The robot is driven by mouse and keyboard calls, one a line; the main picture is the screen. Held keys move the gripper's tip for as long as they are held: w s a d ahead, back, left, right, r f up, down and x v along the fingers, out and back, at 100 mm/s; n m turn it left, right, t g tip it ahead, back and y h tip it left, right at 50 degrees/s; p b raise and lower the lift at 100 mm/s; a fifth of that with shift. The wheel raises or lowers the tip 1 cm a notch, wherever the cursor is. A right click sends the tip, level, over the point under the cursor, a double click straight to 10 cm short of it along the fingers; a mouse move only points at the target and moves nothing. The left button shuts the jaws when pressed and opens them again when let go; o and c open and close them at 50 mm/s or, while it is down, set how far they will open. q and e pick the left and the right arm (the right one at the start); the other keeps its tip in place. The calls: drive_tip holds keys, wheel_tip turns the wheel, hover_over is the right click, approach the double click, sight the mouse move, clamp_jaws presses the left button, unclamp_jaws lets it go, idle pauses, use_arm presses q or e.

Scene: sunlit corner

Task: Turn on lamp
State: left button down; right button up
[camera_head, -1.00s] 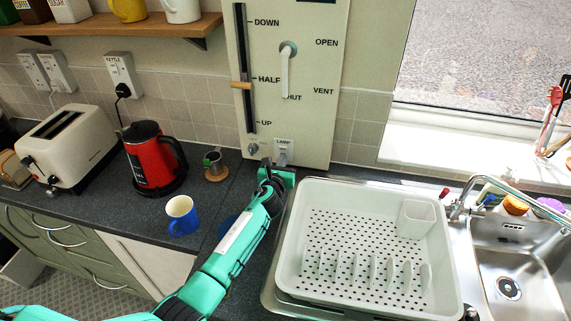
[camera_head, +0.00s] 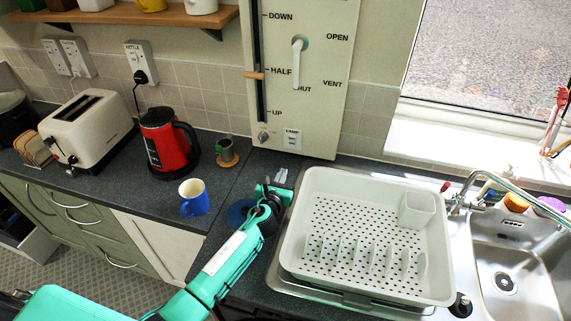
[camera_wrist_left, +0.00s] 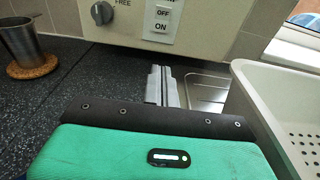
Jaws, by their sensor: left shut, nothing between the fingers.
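The lamp switch (camera_head: 292,139) is a small white plate marked LAMP, low on the cream wall panel. In the left wrist view the switch (camera_wrist_left: 162,24) shows OFF above ON; I cannot tell which side is pressed. My left gripper (camera_head: 281,177) is below and in front of it, apart from the panel, over the dark worktop beside the dish rack. Its fingers (camera_wrist_left: 163,86) are shut together with nothing between them, pointing at the panel's lower edge. The lamp itself is not identifiable in view. My right gripper is not in view.
The white dish rack (camera_head: 318,182) stands just right of my left gripper, with the sink (camera_head: 533,252) beyond. A blue mug (camera_head: 194,199), red kettle (camera_head: 163,147) and small metal cup on a coaster (camera_head: 226,161) are to the left. The panel carries a slider (camera_head: 255,75) and a knob (camera_head: 263,137).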

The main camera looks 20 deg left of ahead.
use_arm(q)
drive_tip(key=shift+s+d, duration=0.15)
drive_tip(key=shift+s, duration=1.1)
drive_tip(key=shift+s+f, duration=0.15)
drive_tip(key=shift+s, duration=0.1)
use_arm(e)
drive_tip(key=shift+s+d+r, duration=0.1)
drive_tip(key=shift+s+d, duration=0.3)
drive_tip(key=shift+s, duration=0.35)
